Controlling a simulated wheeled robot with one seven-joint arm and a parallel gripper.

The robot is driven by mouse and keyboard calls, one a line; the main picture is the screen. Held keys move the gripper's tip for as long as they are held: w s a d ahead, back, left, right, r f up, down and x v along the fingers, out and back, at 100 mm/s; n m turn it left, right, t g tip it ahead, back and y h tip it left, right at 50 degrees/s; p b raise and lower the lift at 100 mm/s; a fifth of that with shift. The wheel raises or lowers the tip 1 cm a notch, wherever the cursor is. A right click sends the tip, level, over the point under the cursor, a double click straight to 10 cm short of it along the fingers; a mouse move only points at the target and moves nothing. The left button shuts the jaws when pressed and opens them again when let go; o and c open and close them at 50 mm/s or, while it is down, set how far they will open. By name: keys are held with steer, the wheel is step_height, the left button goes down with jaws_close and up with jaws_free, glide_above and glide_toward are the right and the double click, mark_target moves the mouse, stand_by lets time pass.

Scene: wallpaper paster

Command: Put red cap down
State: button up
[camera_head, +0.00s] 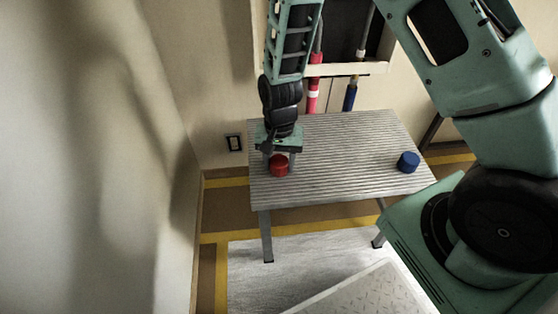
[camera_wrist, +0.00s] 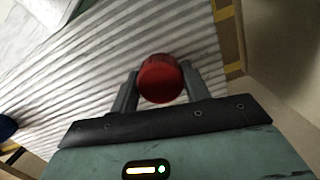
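The red cap (camera_head: 279,168) is at the left part of the slatted grey table, between the fingers of my gripper (camera_head: 279,162). In the wrist view the red cap (camera_wrist: 161,80) sits between the two fingertips of my gripper (camera_wrist: 160,74), with a finger against each side. My gripper looks shut on it. The cap is at or close above the table top; I cannot tell if its underside touches. A blue cap (camera_head: 408,162) stands near the table's right end, apart from my gripper. Its edge also shows in the wrist view (camera_wrist: 6,127).
The slatted table (camera_head: 335,150) has clear room between the two caps. A wall (camera_head: 150,120) is close on the left. Behind the table, a red pipe (camera_head: 313,88) and a blue-ended pipe (camera_head: 350,97) rise in a recess.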

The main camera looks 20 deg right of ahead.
mark_target(279, 156)
steer(key=o, duration=0.3)
step_height(279, 156, up, 12)
steer(key=w+p, duration=0.1)
steer(key=p, duration=0.4)
steer(key=s+a+r+n, duration=0.2)
steer(key=s+r+n, duration=0.2)
steer(key=s, duration=0.3)
steer(key=s+a+r+n, duration=0.2)
steer(key=s+r+n, duration=0.3)
steer(key=s+r, duration=0.1)
steer(key=s+a+r+n+t, duration=0.1)
steer(key=s+r+n, duration=0.3)
steer(key=s, duration=0.4)
steer(key=shift+a+r+n+b, duration=0.3)
steer(key=shift+a+r, duration=0.3)
steer(key=shift+r, duration=0.2)
